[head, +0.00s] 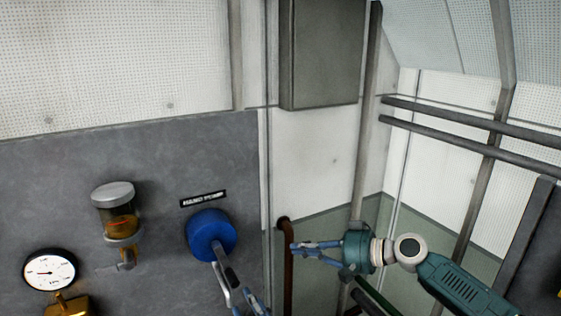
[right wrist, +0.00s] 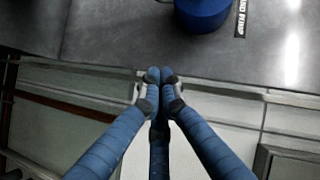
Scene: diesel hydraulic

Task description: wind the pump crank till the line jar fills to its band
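The line jar (head: 116,212) hangs on the grey panel at the left, a clear cylinder under a metal lid. Amber fluid fills its lower part; a reddish mark shows there, but I cannot tell the level against the band. The blue round pump (head: 208,234) is right of it under a label; it also shows in the right wrist view (right wrist: 203,12). A grey crank arm (head: 222,264) runs down from its front. My left gripper (head: 234,290) is at the crank's lower end, partly cut off; its grip is unclear. My right gripper (head: 294,247) is shut and empty, right of the pump.
A pressure gauge (head: 50,270) on a brass fitting is at the lower left. A small tap (head: 124,258) sits under the jar. A brown pipe (head: 287,270) stands close by my right fingertips. A grey box (head: 322,52) and rails (head: 470,122) are on the walls.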

